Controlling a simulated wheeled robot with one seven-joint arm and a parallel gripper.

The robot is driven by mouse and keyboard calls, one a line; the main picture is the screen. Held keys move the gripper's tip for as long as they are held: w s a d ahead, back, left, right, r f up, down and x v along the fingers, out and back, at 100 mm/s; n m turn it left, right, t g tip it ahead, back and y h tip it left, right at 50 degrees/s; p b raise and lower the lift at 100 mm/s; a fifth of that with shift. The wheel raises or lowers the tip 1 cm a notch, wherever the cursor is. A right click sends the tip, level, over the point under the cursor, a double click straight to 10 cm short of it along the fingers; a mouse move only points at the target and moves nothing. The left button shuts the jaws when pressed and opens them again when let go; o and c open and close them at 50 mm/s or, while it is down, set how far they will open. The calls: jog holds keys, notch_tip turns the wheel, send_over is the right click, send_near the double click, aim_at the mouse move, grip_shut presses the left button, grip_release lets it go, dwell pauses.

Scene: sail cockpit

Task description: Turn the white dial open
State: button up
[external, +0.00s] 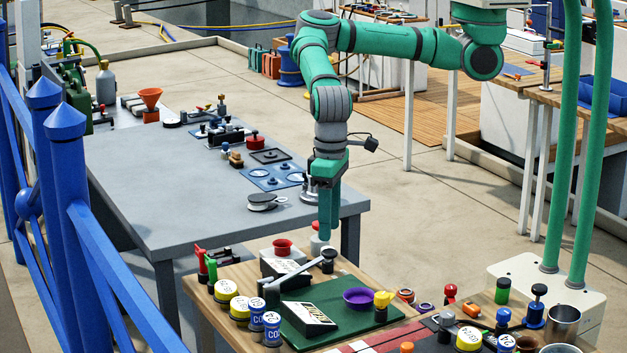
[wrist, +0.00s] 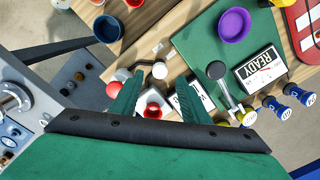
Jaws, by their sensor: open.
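A small round white knob (wrist: 160,70), which may be the white dial, shows in the wrist view just beyond and between my fingertips. A thin dark stem runs from its left side. I cannot tell its turned position or any marking. In the external view I cannot pick it out surely; my fingers hide part of that spot. My gripper (external: 326,237) points down over the far edge of the wooden bench. In the wrist view my gripper (wrist: 161,82) has its two green fingers spread and empty. I see no contact with the knob, but its height gap is unclear.
A lever with a black ball (external: 328,255) stands close by. A green board (external: 345,318) carries a purple bowl (external: 358,298) and a READY sign (external: 307,316). Several labelled cans line the near edge.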

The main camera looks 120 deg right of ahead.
aim_at(329, 247)
notch_tip(329, 247, up, 6)
jog(key=shift+s+f, duration=0.1)
jog(key=shift+f, duration=0.05)
dwell(0.4)
jog(key=f+m, duration=0.2)
jog(key=f, duration=0.1)
jog(key=f+m, duration=0.2)
jog(key=f, duration=0.2)
jog(key=f+m, duration=0.2)
jog(key=f, duration=0.2)
jog(key=shift+w+g, duration=0.3)
